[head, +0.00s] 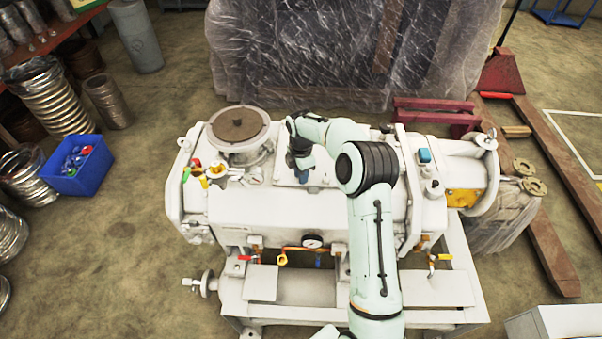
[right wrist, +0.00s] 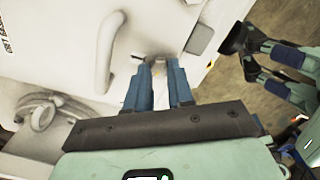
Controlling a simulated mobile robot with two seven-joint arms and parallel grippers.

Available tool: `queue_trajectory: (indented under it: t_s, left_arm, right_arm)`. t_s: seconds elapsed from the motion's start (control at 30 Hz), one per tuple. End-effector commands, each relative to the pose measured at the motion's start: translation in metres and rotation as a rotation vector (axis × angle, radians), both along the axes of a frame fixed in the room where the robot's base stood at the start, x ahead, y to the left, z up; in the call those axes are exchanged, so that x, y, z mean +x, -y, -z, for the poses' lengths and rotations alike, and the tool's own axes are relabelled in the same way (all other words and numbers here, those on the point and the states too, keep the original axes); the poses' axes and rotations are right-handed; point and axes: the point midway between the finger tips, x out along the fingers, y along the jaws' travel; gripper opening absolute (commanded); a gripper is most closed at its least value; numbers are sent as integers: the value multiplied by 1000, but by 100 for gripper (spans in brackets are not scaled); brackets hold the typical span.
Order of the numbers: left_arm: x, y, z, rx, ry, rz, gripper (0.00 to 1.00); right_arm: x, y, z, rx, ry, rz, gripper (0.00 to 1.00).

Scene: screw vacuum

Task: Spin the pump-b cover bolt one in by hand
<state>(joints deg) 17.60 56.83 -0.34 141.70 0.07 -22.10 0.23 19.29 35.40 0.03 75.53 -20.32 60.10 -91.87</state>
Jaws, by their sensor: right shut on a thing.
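The white pump (head: 300,215) stands on a frame in the middle of the head view. My right gripper (head: 303,170) points down at a pale cover plate on top of the pump. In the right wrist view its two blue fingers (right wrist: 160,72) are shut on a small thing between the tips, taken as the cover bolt. The bolt is mostly hidden, and how far it sits in its hole cannot be told. The cover (right wrist: 70,45) has a raised curved handle (right wrist: 110,52) left of the fingers.
A round flanged port (head: 238,128) rises left of my right gripper. Valves with coloured handles (head: 208,172) and a gauge (head: 313,241) stick out from the pump. A blue bin (head: 78,180) stands on the floor at left. A plastic-wrapped load (head: 300,60) stands behind.

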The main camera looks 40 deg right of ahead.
Motion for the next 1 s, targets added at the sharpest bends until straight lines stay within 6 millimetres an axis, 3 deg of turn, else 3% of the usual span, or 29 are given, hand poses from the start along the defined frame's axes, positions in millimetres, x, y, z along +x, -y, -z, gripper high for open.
queue_trajectory:
  t_s: [1.0]
  left_arm:
    - [0, 0, 0, 0, 0, 0, 0]
  right_arm:
    - [2, 0, -1, -1, 4, 963, 0]
